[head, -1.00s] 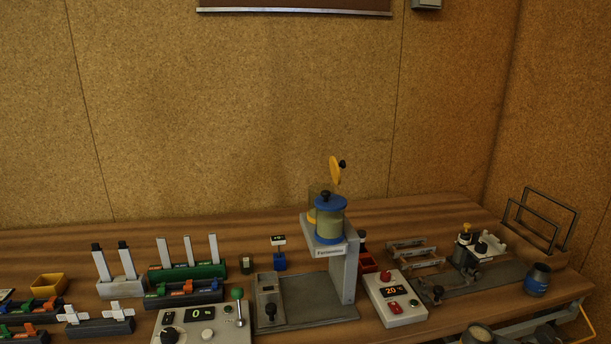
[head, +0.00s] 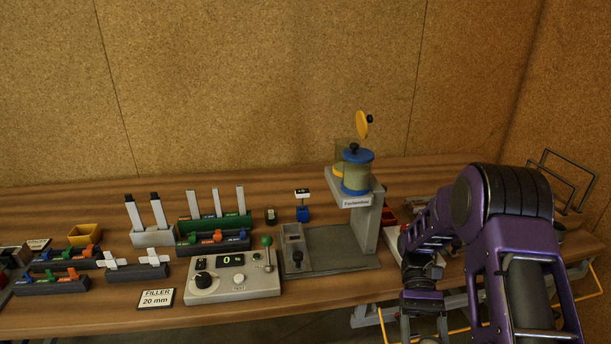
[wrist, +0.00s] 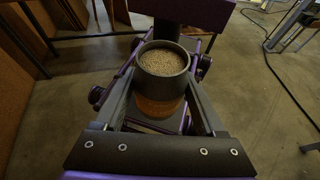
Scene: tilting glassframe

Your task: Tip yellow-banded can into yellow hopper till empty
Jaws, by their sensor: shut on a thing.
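My gripper (wrist: 163,76) is shut on a dark grey can (wrist: 162,90) in the wrist view. The can is full of tan grains nearly to its rim, and its mouth faces the camera. Its lower part shows an orange-yellow band (wrist: 160,109). In the head view my purple arm reaches down at the right, and the can cannot be made out there. The yellow hopper (head: 342,150) stands on the grey stand, partly hidden behind a blue-lidded hopper (head: 356,177). Its yellow lid (head: 361,125) is raised. My gripper is well apart from the hopper, below and right.
A control box (head: 232,283) with a display reading 0 sits on the bench, left of the grey stand (head: 369,222). Several levers and colored switches fill the left. My arm hides much of the right bench. Wire racks (head: 569,178) stand at the far right.

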